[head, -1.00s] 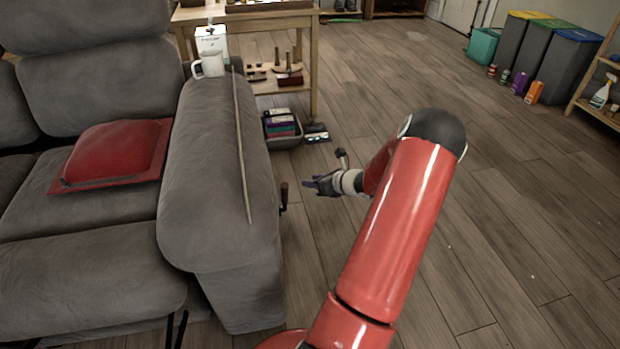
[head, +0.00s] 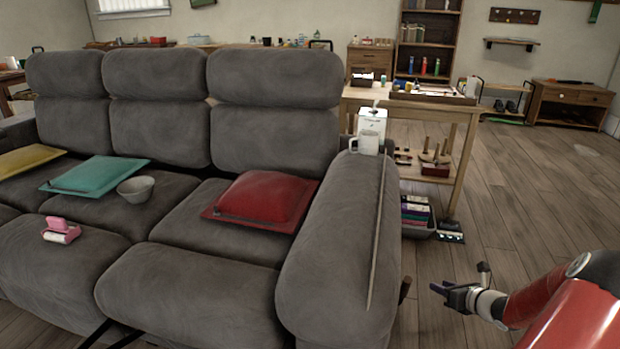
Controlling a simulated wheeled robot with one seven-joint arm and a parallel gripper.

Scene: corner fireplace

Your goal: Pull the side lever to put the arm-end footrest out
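The grey sofa's near armrest (head: 335,255) is at the middle right of the head view. The side lever (head: 405,290), a short dark brown handle, sticks out at its outer side, leaning slightly right at the top. The arm-end footrest (head: 185,295) is a grey pad standing out in front of the seat with the red cushion (head: 262,200). Dark metal struts (head: 98,335) show below its left edge. My gripper (head: 446,291) is right of the lever, with a gap in the picture between them. Its small dark and purple fingers do not show whether they are open.
A white mug (head: 367,143), a box (head: 372,122) and a thin stick (head: 378,230) rest on the armrest. A basket (head: 417,220) of coloured items stands on the floor beyond it, by a wooden table (head: 440,105). The wooden floor (head: 540,215) at right is mostly clear.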

